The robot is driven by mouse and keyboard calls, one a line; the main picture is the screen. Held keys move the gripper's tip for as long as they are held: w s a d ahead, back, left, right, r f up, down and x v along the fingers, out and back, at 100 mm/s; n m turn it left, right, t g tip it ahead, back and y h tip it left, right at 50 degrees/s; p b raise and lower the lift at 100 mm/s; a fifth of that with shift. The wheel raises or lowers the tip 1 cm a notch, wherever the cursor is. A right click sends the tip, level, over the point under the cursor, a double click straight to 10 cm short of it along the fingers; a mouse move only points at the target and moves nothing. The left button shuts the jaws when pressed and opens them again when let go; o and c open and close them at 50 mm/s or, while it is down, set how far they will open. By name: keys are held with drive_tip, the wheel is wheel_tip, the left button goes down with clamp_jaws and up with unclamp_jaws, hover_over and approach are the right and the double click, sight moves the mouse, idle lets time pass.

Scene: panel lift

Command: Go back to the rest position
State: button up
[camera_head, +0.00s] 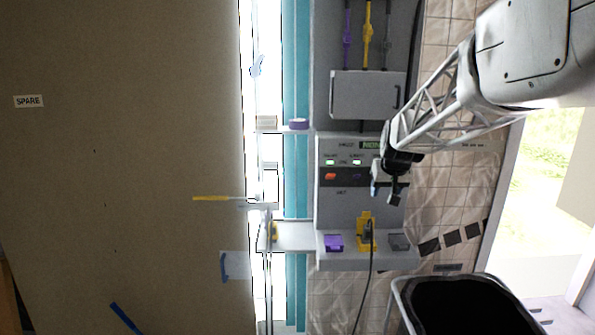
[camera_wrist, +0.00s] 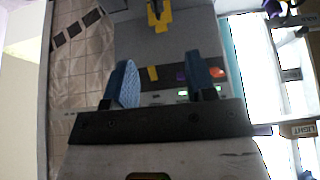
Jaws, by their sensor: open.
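My gripper (camera_head: 386,190) hangs in front of the right side of the grey control panel (camera_head: 334,208) in the head view. Its fingers are apart with nothing between them. In the wrist view the gripper (camera_wrist: 163,78) shows two blue-padded fingers spread wide, with the panel face behind them. The panel has two lit green lights, an orange button (camera_head: 330,176) and a dark purple button (camera_head: 356,176). The orange button also shows beside the right finger in the wrist view (camera_wrist: 217,72). No rest position is marked in either view.
Below the panel, a ledge holds a purple block (camera_head: 333,242), a yellow piece with a black cable (camera_head: 366,232) and a grey block (camera_head: 399,241). A grey cabinet (camera_head: 362,96) is above. A black bin (camera_head: 462,305) stands at lower right. A brown board (camera_head: 130,160) fills the left.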

drive_tip(key=s+a+f+g, duration=0.1)
drive_tip(key=s+a+f, duration=0.1)
drive_tip(key=s, duration=1.3)
drive_tip(key=s+a+f+g, duration=0.1)
drive_tip(key=s+f, duration=0.1)
drive_tip(key=s, duration=1.3)
drive_tip(key=s+a+f+g, duration=0.1)
drive_tip(key=s+a+f, duration=0.1)
drive_tip(key=s, duration=1.3)
drive_tip(key=shift+a, duration=0.35)
